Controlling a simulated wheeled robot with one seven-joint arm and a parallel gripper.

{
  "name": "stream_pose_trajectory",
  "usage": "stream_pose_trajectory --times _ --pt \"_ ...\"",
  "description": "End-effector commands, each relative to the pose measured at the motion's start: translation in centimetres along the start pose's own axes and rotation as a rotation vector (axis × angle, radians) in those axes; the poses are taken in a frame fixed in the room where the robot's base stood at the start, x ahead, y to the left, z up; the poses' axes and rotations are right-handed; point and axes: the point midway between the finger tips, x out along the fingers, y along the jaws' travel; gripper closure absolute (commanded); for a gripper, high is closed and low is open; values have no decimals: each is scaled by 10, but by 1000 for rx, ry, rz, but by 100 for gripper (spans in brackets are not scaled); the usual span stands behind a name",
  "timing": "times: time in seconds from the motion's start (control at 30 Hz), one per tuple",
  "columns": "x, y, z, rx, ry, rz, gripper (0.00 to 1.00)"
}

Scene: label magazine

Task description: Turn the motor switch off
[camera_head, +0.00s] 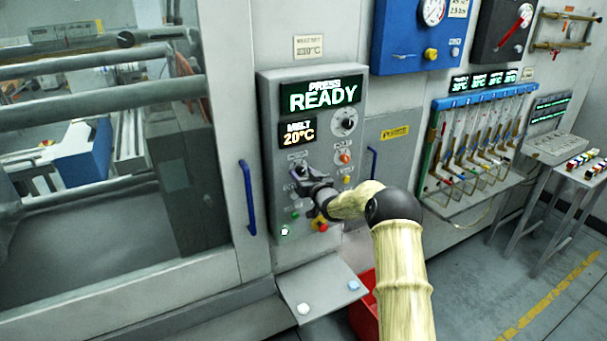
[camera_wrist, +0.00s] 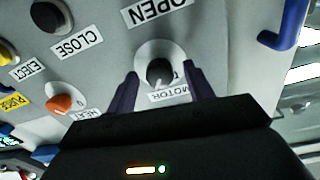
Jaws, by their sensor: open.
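The motor switch (camera_wrist: 160,72) is a black rotary knob on a pale round plate, above a label reading MOTOR. In the wrist view it sits between the two dark fingers of my gripper (camera_wrist: 162,84). The fingers are apart, one on each side of the knob, and I see no clear contact. In the head view my gripper (camera_head: 304,180) is at the lower left of the grey control panel (camera_head: 268,110) and mostly hides the switch. I cannot tell which setting the knob points to.
An orange knob (camera_wrist: 62,103) labelled HEAT and a black CLOSE button (camera_wrist: 47,16) are near the switch. A red emergency button (camera_head: 321,225) is just below my gripper. A blue door handle (camera_head: 247,197) is left of the panel. A small shelf (camera_head: 322,288) juts out below.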

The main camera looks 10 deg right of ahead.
Motion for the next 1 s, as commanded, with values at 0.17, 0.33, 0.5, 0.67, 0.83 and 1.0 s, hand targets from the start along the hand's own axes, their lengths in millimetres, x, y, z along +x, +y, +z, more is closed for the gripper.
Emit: stream_pose_trajectory --times 0.17,0.33,0.5,0.67,0.83,1.0 --pt "0 0 0 0 0 0 65" --pt "0 0 0 0 0 0 92" --pt "0 0 1 -4 0 0 92" --pt "0 0 2 -24 1 -1 92" --pt "0 0 4 -76 4 -2 92" --pt "0 0 6 -159 6 -1 92"
